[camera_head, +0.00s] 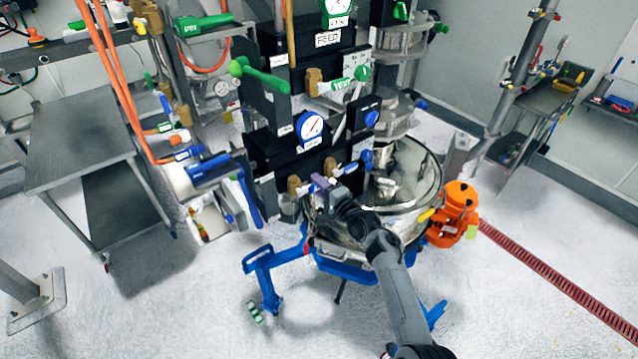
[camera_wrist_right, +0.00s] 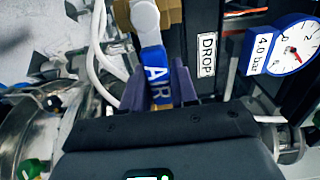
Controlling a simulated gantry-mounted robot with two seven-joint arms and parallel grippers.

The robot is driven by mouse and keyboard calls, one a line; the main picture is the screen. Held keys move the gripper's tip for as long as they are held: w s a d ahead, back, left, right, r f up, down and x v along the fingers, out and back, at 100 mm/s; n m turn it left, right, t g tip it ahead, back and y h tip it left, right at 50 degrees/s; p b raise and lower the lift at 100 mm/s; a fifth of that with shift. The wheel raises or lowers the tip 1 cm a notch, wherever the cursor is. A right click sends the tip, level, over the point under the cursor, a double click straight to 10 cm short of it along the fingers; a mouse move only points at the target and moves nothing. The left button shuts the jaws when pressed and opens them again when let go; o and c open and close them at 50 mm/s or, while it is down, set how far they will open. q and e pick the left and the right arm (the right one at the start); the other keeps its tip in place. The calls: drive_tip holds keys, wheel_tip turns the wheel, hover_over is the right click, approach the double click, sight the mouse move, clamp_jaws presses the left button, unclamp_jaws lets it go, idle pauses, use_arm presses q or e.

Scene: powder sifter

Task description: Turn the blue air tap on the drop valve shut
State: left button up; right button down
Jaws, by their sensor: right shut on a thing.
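The blue air tap (camera_wrist_right: 157,62) has a lever marked AIR and shows in the right wrist view. It runs down from a white end beside a brass fitting (camera_wrist_right: 168,12). My right gripper (camera_wrist_right: 158,78) has one purple finger on each side of the lever and is shut on it. In the head view my right gripper (camera_head: 320,184) is at the black valve block, above the steel vessel, and mostly hides the tap. A white DROP label (camera_wrist_right: 207,55) is on the black block to the right of the lever. My left gripper is not in view.
A blue-rimmed gauge (camera_wrist_right: 297,46) with a 4.0 bar label is right of the DROP label. White hoses (camera_wrist_right: 98,50) pass close left of my fingers. The steel vessel (camera_head: 415,165) is under my wrist, with an orange motor (camera_head: 456,212) at its right.

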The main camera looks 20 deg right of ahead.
drive_tip(key=shift+f, duration=0.1)
idle(0.3)
drive_tip(key=c, duration=1)
unclamp_jaws()
drive_tip(key=shift+o, duration=0.2)
drive_tip(key=v, duration=1)
drive_tip(key=shift+s+d, duration=0.2)
drive_tip(key=shift+s, duration=0.15)
